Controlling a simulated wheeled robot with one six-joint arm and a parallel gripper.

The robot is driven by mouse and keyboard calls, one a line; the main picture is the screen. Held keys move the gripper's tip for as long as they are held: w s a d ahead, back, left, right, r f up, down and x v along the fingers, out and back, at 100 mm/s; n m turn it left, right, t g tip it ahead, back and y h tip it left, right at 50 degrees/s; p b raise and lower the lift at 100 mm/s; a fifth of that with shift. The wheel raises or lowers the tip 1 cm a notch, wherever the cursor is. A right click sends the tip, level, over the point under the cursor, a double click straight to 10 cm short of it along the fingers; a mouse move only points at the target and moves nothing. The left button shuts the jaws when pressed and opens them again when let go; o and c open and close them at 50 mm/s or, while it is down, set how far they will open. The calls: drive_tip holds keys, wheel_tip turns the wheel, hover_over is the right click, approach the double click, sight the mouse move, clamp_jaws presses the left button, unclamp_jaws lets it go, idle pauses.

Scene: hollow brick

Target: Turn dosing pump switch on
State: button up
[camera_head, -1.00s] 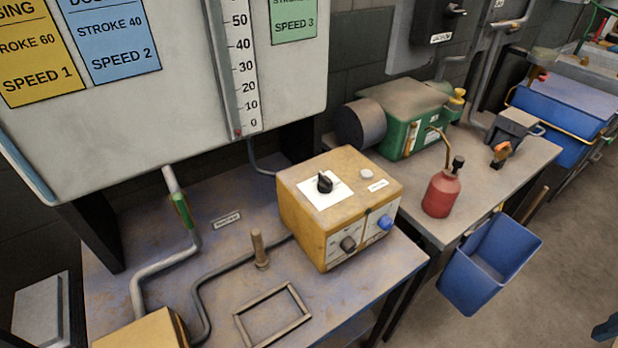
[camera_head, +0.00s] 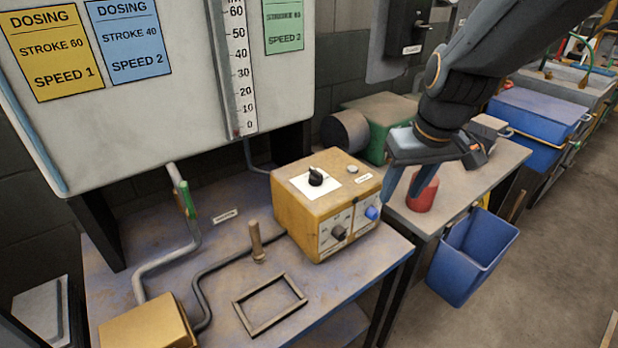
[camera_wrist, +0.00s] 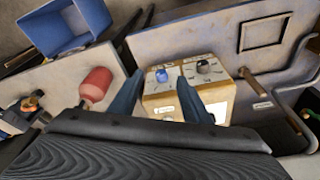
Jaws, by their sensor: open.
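The dosing pump is a yellow box (camera_head: 296,213) on the worn bench. Its top has a black knob (camera_head: 317,177) on a white plate and a pale button (camera_head: 352,169). Its front has a dark knob (camera_head: 339,233) and a blue knob (camera_head: 372,212). My gripper (camera_head: 402,192) is to the right of the box, open and empty, its fingers pointing down. In the wrist view, my gripper (camera_wrist: 158,88) has its fingers spread on either side of the blue knob (camera_wrist: 162,75), with the dark knob (camera_wrist: 205,66) just to the right. How far the fingertips are from the box is hard to tell.
A red bottle (camera_head: 422,192) stands close behind my fingers, with a green machine (camera_head: 385,125) farther back. A blue bin (camera_head: 472,258) hangs at the right bench. A wooden peg (camera_head: 257,241) and a metal frame (camera_head: 270,303) are on the near bench.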

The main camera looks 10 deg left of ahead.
sight(317, 172)
drive_tip(key=w+a+r+n+y+b, duration=0.1)
drive_tip(key=w+a+r+n, duration=0.1)
drive_tip(key=a, duration=0.6)
drive_tip(key=w+a+r+n+y+b, duration=0.1)
drive_tip(key=a+r+n, duration=0.2)
drive_tip(key=a, duration=0.5)
drive_tip(key=shift+w+p+x, duration=0.15)
drive_tip(key=shift+p+x, duration=0.25)
drive_tip(key=shift+x, duration=1.6)
drive_tip(key=shift+w+p+x, duration=0.1)
drive_tip(key=shift+p+x, duration=0.3)
drive_tip(key=shift+x, duration=1.6)
drive_tip(key=c, duration=1)
drive_tip(key=shift+r, duration=0.1)
